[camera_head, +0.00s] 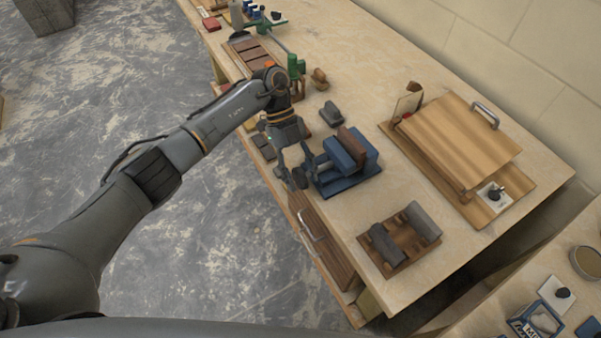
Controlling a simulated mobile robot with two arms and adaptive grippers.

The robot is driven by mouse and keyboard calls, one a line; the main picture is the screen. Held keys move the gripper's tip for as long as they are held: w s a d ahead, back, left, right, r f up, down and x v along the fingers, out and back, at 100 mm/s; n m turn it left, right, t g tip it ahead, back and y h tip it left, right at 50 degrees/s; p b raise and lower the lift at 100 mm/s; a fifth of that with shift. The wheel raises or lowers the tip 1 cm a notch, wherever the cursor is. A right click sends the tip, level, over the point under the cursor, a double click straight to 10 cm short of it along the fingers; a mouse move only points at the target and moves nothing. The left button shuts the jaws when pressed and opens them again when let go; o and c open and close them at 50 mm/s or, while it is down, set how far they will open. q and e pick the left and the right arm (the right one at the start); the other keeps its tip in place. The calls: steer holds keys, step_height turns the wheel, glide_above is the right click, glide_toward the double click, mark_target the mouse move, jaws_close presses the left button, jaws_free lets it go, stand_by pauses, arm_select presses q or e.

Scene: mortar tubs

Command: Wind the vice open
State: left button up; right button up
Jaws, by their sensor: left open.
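The blue vice (357,178) stands on the workbench near its front edge. A brown block (352,143) sits at its jaws, and I cannot tell how tightly it is held. My left gripper (297,172) is open and points down at the left end of the vice, over the bench's front edge. Its fingers are close beside the vice's screw end. The winding handle is hard to make out behind the fingers, and I cannot tell whether they touch it. My right gripper is out of view.
The workbench (330,218) has a wooden box with a metal handle (455,140) at right of the vice. A brown holder with grey blocks (400,240) lies nearer. A small dark grey block (331,113) lies behind the vice. A drawer (322,240) is under the front edge.

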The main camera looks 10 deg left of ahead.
arm_select(q)
steer(key=v, duration=1.2)
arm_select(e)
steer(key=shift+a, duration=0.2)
arm_select(q)
steer(key=shift+d, duration=0.1)
